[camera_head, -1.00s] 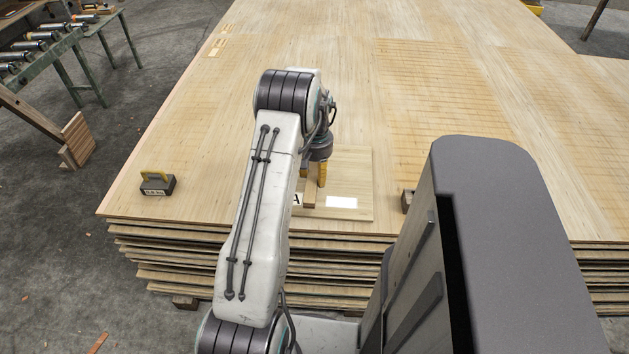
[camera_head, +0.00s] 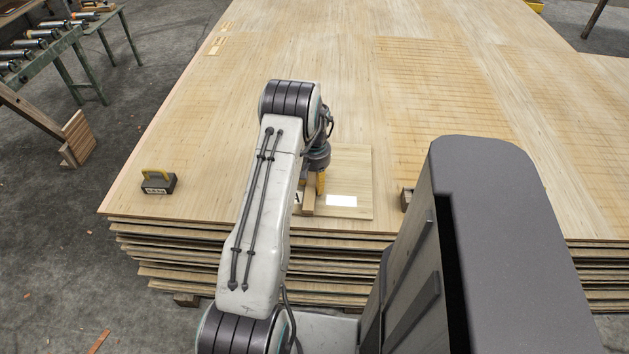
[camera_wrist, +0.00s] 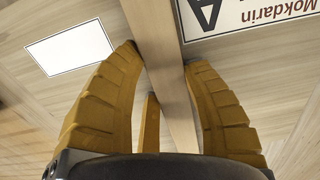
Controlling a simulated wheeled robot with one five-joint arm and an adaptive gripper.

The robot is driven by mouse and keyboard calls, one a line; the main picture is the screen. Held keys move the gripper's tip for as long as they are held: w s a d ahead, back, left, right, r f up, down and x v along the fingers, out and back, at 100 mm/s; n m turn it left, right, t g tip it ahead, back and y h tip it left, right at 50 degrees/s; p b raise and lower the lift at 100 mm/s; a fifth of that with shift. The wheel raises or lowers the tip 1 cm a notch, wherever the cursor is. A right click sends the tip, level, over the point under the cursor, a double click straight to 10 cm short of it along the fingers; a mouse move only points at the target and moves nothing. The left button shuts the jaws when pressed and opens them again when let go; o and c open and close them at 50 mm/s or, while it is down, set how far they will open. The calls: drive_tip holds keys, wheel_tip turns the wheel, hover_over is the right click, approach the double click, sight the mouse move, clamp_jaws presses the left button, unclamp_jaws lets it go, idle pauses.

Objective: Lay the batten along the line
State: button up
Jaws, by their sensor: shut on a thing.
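The batten (camera_head: 308,198) is a narrow wooden bar at the left part of a square light board (camera_head: 357,171). In the wrist view the batten (camera_wrist: 157,30) runs from the top edge down between my yellow fingers. My gripper (camera_head: 319,183) is shut on it; the fingers also show in the wrist view (camera_wrist: 163,58). The batten is at or close above the board; I cannot tell whether it touches. I cannot make out the line. My arm hides part of the board's left side.
A white rectangle (camera_head: 342,201) and a lettered label (camera_wrist: 250,14) lie on either side of the batten. A yellow-handled weight (camera_head: 157,183) stands left on the veneer stack (camera_head: 200,150). A small dark-ended block (camera_head: 406,198) is right of the board.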

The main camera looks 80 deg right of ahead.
drive_tip(key=o, duration=1.2)
drive_tip(key=shift+r, duration=0.1)
wheel_tip(320, 180, up, 12)
